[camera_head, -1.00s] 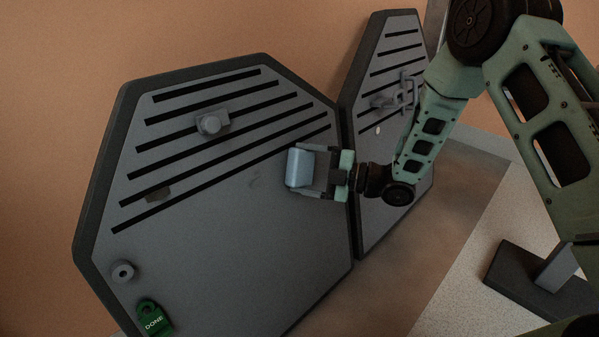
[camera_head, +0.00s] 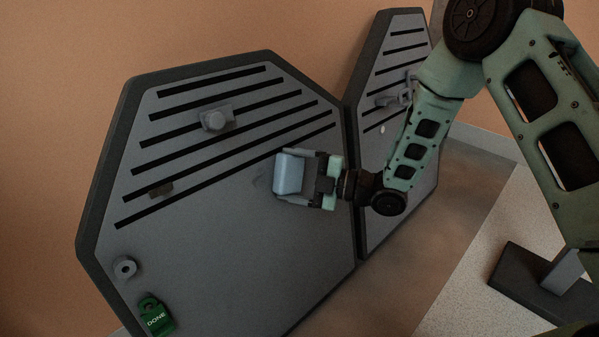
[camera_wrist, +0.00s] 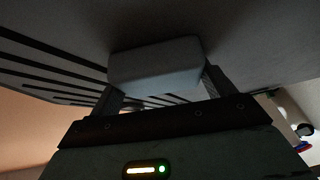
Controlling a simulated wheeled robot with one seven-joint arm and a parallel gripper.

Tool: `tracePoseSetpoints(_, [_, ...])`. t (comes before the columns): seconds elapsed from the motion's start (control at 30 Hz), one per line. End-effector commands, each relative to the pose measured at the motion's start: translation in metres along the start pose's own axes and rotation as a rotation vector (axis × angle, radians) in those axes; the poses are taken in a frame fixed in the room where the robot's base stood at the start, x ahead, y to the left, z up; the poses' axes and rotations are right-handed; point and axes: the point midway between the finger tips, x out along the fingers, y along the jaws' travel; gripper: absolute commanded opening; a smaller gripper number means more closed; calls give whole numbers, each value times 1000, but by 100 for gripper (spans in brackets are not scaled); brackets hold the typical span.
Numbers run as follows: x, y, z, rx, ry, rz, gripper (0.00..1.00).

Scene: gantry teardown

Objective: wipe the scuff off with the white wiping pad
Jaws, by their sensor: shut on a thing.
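The wiping pad (camera_head: 289,174) is a pale block that looks light blue in the head view. My gripper (camera_head: 307,177) is shut on it and holds it at the grey slotted panel (camera_head: 225,255), below the slots. The pad also shows between the fingers in the wrist view (camera_wrist: 156,64). I cannot tell whether it touches the panel face. A faint dark scuff (camera_head: 260,182) shows just left of the pad in the head view; part of it may be hidden by the pad.
A grey knob (camera_head: 214,120) and a small dark block (camera_head: 161,190) sit on the slotted area. A round boss (camera_head: 125,267) and a green DONE tag (camera_head: 155,316) are at the lower left. A second panel (camera_head: 376,147) with a handle stands at right. A dark stand (camera_head: 536,282) is at lower right.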

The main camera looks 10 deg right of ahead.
Motion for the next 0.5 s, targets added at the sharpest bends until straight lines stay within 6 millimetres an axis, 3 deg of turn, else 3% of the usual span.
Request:
tracePoseSetpoints(0.2, [12,-9,-19,1,12,-3,60])
tracePoseSetpoints(0.5, [15,-12,-26,-1,7,-1,60])
